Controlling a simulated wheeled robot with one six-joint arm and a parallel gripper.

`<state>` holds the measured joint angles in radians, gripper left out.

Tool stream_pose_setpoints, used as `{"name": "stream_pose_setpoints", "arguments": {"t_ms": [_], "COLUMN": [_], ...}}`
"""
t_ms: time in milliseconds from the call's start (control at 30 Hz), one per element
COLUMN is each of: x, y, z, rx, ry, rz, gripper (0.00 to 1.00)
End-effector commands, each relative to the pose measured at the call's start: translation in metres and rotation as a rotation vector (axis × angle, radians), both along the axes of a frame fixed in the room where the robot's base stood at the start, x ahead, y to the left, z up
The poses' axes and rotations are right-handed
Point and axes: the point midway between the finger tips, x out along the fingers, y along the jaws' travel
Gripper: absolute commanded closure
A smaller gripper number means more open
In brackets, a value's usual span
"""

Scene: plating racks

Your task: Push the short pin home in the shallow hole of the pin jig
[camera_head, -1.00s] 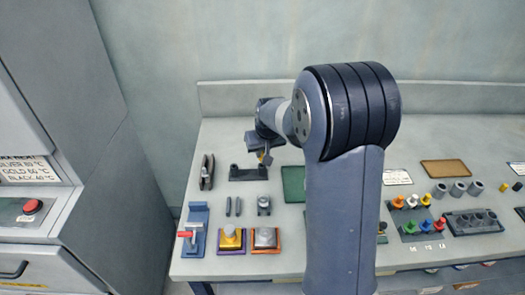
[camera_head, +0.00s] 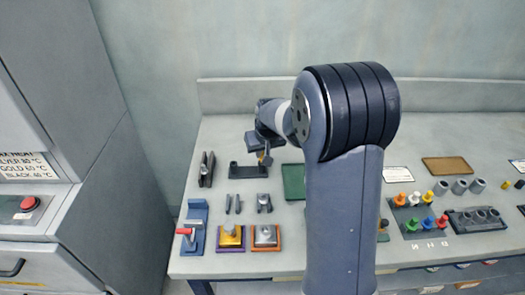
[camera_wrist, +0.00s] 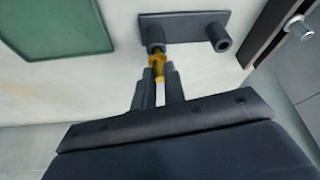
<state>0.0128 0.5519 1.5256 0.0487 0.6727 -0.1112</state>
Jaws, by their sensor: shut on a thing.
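The pin jig (camera_wrist: 186,31) is a dark plate with two round bosses, seen in the wrist view. In the head view it lies on the bench (camera_head: 240,172). My gripper (camera_wrist: 158,78) is shut on a yellow-orange pin (camera_wrist: 158,66) with a wider collar. The pin lines up with the jig's left boss (camera_wrist: 155,36) in the wrist view and appears to meet it. I cannot tell how deep its end sits. The other boss (camera_wrist: 219,38) has nothing in it that I can make out. In the head view my gripper (camera_head: 264,157) is over the right end of the jig.
A green mat (camera_head: 293,182) lies right of the jig. A dark clamp-like tool (camera_head: 207,169) stands to its left. Two grey pins (camera_head: 233,204), a small grey fixture (camera_head: 264,203) and a blue fixture with a red handle (camera_head: 194,228) are nearer the front edge.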

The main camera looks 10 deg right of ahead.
Motion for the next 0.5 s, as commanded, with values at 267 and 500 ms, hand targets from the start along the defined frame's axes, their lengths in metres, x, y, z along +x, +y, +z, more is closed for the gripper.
{"name": "stream_pose_setpoints", "arguments": {"t_ms": [267, 500], "x": [0.0, 0.0], "y": [0.0, 0.0], "z": [-0.008, -0.014], "rx": [0.0, 0.0], "ry": [0.0, 0.0], "rz": [0.0, 0.0], "gripper": [1.0, 1.0]}}
